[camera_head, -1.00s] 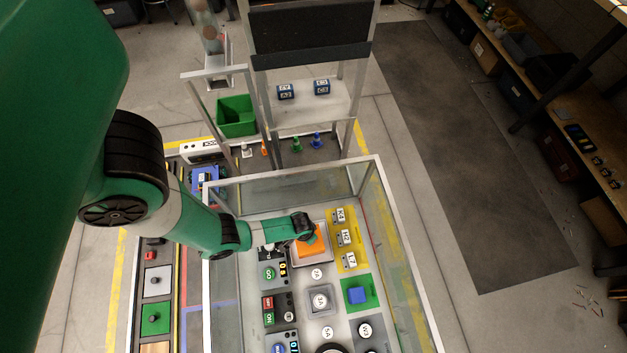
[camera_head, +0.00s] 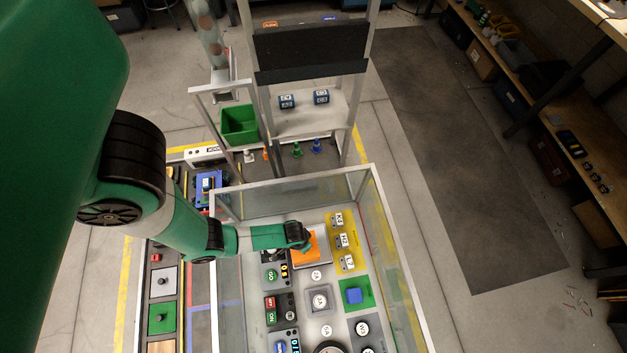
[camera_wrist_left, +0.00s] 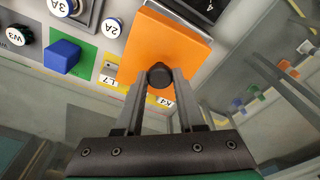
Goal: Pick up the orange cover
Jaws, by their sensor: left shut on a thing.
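The orange cover (camera_head: 313,251) is a flat square plate with a round black knob, on the panel inside the glass-walled bench. It fills the top centre of the left wrist view (camera_wrist_left: 165,45). My left gripper (camera_head: 304,243) reaches over it from the left. In the left wrist view its two fingers (camera_wrist_left: 160,86) are shut on the black knob (camera_wrist_left: 160,74). The gripper hides part of the cover in the head view. Whether the cover is clear of the panel is hard to tell. My right gripper is not in view.
A yellow strip with key labels (camera_head: 345,240) lies just right of the cover. A blue block on a green plate (camera_head: 355,295) and several buttons sit nearer. Glass walls with a metal rim (camera_head: 405,265) surround the panel. A green bin (camera_head: 239,124) stands outside, behind the bench.

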